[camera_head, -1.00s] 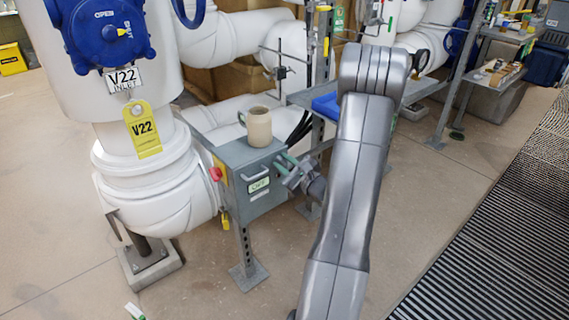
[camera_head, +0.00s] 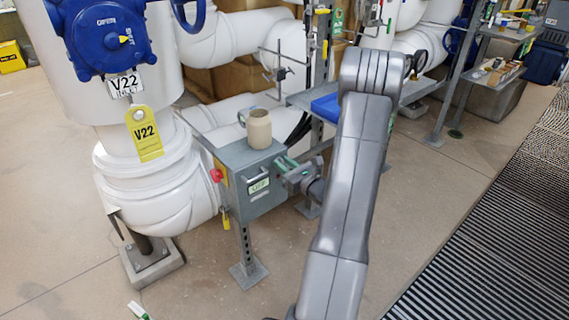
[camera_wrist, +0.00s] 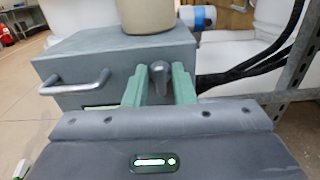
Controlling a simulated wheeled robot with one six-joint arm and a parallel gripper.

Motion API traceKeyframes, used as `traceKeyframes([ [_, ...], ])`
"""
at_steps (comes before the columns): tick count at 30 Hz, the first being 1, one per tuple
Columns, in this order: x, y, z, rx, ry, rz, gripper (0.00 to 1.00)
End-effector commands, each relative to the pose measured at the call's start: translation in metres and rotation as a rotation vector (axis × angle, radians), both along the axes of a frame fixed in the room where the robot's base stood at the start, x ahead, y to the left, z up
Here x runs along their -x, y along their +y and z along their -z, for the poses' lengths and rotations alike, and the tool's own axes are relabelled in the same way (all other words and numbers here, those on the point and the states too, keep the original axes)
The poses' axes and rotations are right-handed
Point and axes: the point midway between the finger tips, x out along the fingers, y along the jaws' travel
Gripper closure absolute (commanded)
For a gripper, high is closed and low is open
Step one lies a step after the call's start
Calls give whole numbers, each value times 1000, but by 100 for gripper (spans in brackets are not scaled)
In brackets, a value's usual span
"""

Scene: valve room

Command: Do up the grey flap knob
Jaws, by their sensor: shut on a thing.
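The grey flap knob (camera_wrist: 160,76) stands on the front of a grey metal box (camera_head: 232,158). It shows as a rounded grey piece in the wrist view, between the two green fingers of my gripper (camera_wrist: 159,88). My gripper is shut on it, with one finger on each side. In the head view my gripper (camera_head: 284,165) is at the right part of the box front, where the fingers and my wrist hide the knob. The box front also has a bar handle (camera_wrist: 76,83) and a small green-edged label (camera_head: 259,186).
A beige mug (camera_head: 258,130) stands on top of the box. A red button (camera_head: 216,175) is on the box's left side. A blue tray (camera_head: 326,107) and black cables (camera_wrist: 258,66) are to the right.

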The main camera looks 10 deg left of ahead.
Motion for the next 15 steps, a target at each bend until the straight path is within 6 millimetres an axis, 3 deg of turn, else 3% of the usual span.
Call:
traceKeyframes([
  [12, 0, 0, 0, -6, 8, 1, 100],
  [13, 0, 0, 0, -6, 8, 1, 73],
  [15, 0, 0, 0, -6, 8, 1, 68],
])
